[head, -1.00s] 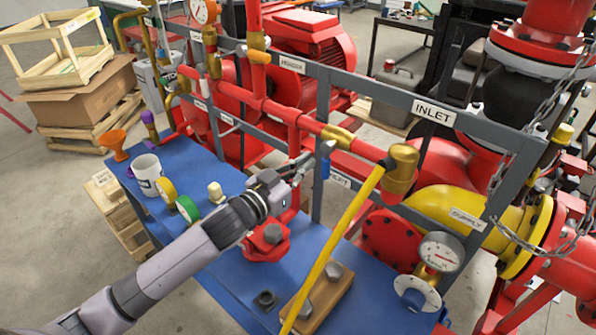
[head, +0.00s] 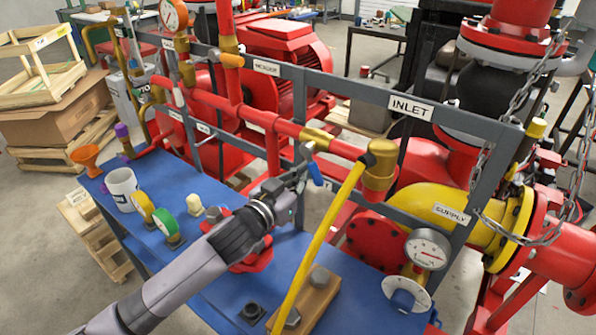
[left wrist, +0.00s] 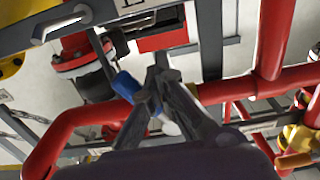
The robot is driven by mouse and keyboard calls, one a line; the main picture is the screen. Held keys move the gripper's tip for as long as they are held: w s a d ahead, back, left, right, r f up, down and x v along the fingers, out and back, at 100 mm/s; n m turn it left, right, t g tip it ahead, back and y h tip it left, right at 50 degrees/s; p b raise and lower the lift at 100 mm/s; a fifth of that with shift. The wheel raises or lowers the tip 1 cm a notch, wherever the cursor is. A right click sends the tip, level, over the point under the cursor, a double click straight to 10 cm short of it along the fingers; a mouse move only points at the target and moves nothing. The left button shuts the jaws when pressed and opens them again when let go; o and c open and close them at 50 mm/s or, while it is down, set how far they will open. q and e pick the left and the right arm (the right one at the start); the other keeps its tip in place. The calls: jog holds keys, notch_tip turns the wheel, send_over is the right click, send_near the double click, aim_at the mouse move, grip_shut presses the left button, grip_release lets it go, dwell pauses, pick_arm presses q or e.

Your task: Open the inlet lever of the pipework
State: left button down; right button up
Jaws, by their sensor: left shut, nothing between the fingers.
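The inlet lever has a blue handle (head: 315,173) on a grey arm, below a brass valve (head: 316,138) on the red pipe under the INLET sign (head: 411,105). The handle points down and leans to the lower right. My left gripper (head: 303,172) is shut and empty, with its fingertips close beside the handle on its left. In the left wrist view the blue handle (left wrist: 127,87) lies just left of the shut fingertips (left wrist: 160,85). Whether they touch it, I cannot tell. My right gripper is not in view.
A yellow hose (head: 317,250) slants down right of my left gripper. The grey frame (head: 350,92) and red pipes stand behind. The blue table (head: 195,180) below carries a white mug (head: 122,190), gauges and a wooden block (head: 318,300).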

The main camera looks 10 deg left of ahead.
pick_arm(q)
jog(key=shift+s+d+r+p, duration=0.2)
jog(key=shift+d+r+p, duration=0.1)
jog(key=shift+d, duration=0.25)
jog(key=shift+s+d+r+p, duration=0.25)
jog(key=shift+d+p, duration=0.1)
jog(key=shift+d, duration=0.15)
jog(key=shift+s+d+r+p, duration=0.2)
jog(key=shift+d+p, duration=0.1)
jog(key=shift+d, duration=0.25)
jog(key=d+r+p, duration=0.1)
jog(key=p, duration=0.1)
send_near(319, 175)
jog(key=shift+d, duration=0.8)
jog(key=shift+w, duration=0.2)
